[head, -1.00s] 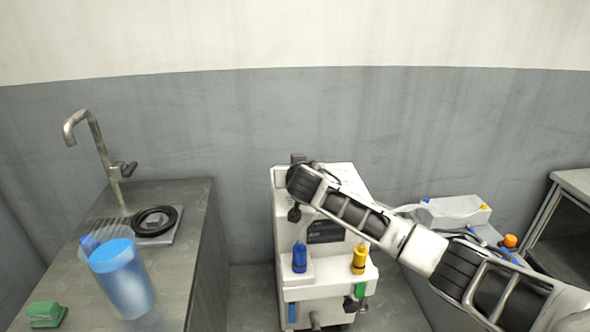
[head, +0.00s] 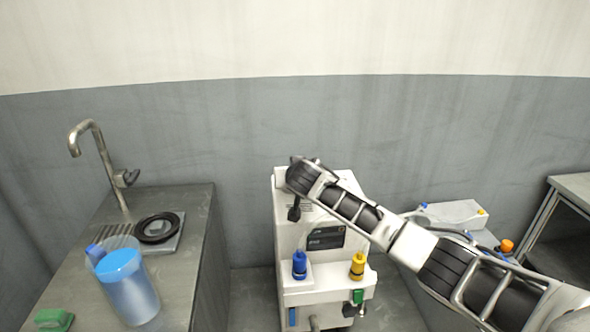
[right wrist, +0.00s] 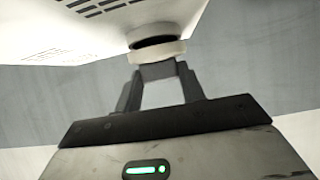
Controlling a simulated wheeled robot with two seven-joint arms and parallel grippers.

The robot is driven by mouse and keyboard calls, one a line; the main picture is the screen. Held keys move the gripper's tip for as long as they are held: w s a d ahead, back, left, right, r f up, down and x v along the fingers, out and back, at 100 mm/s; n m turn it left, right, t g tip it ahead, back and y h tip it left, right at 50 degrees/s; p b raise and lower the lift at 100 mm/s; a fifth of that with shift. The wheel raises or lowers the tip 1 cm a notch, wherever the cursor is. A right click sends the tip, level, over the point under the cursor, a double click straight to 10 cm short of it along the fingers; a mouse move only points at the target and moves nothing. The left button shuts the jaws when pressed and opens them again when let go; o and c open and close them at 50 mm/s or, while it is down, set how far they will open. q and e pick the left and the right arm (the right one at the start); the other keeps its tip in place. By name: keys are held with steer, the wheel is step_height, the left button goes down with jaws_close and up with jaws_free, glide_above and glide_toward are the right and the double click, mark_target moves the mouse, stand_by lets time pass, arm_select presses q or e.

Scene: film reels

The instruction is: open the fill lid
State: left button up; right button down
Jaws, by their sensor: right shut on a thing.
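A white machine (head: 291,240) with a dark display panel stands against the wall in the middle of the head view. My right arm comes in from the right and ends over its top, hiding the right gripper and the lid there. My left gripper is not in view.
A blue bottle (head: 299,265) and a yellow bottle (head: 357,266) stand on the machine's front ledge. A white box (head: 455,213) is at right.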

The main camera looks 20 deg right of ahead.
steer(key=shift+w+r+g+p, duration=0.4)
steer(key=shift+r+g+p, duration=0.35)
steer(key=shift+g+p, duration=0.1)
steer(key=shift+w+d+r+g+y, duration=0.1)
steer(key=shift+w+g+y, duration=0.15)
steer(key=shift+g+y, duration=0.2)
steer(key=shift+w+d+r+g+y+b, duration=0.2)
steer(key=shift+w+g+b, duration=0.3)
steer(key=shift+g, duration=0.4)
steer(key=shift+w+r+g+b, duration=0.15)
steer(key=shift+g+b, duration=0.15)
steer(key=shift+b, duration=0.1)
steer(key=shift+w+r, duration=0.1)
steer(key=shift+w, duration=0.05)
arm_select(q)
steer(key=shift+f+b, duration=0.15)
steer(key=shift+b, duration=0.15)
arm_select(e)
steer(key=shift+d+g, duration=0.1)
steer(key=shift+g, duration=0.2)
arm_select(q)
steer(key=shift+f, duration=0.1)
arm_select(e)
steer(key=shift+r, duration=0.1)
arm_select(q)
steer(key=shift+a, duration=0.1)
